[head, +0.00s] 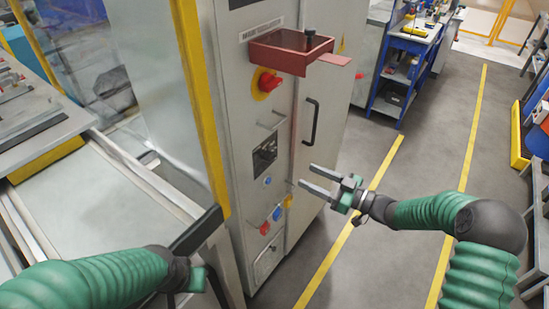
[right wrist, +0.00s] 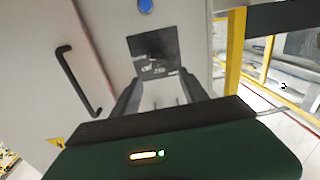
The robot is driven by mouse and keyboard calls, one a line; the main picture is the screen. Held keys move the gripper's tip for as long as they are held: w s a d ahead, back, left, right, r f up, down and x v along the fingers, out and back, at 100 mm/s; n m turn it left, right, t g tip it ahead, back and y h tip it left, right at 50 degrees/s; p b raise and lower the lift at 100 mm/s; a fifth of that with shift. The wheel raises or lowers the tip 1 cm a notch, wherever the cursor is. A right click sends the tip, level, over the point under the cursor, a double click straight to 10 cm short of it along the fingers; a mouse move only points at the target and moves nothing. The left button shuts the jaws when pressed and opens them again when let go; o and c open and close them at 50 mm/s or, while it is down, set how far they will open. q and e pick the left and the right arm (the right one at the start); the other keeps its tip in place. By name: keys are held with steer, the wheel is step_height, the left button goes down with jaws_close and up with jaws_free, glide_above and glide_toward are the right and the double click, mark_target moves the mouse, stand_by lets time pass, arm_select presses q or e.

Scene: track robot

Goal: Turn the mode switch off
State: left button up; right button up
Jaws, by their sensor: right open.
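A grey control cabinet (head: 235,130) stands in front of me. It bears a red rotary knob on a yellow disc (head: 268,82) near the top and a black square switch panel (head: 265,155) lower down; I cannot tell which is the mode switch. My right gripper (head: 306,178) is open and empty, to the right of the panel and apart from it. In the right wrist view, the black panel (right wrist: 158,50) shows beyond and between the fingers. My left gripper (head: 200,245) is at lower left, seen edge-on; its opening is unclear.
A red tray (head: 290,52) juts out above the knob. A black door handle (head: 310,122) and small blue and red buttons (head: 265,228) are on the cabinet. A yellow post (head: 203,110) and conveyor stand at left. The floor (head: 400,180) at right is clear.

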glide_toward(270, 157)
steer(key=w+a+f, duration=0.1)
steer(key=w, duration=0.1)
steer(key=x, duration=0.6)
steer(key=shift+a+p, duration=0.45)
steer(key=shift+d, duration=0.25)
steer(key=shift+c, duration=0.5)
steer(key=shift+s+d, duration=0.1)
steer(key=shift+c, duration=1.4)
steer(key=shift+r, duration=0.15)
jaws_close()
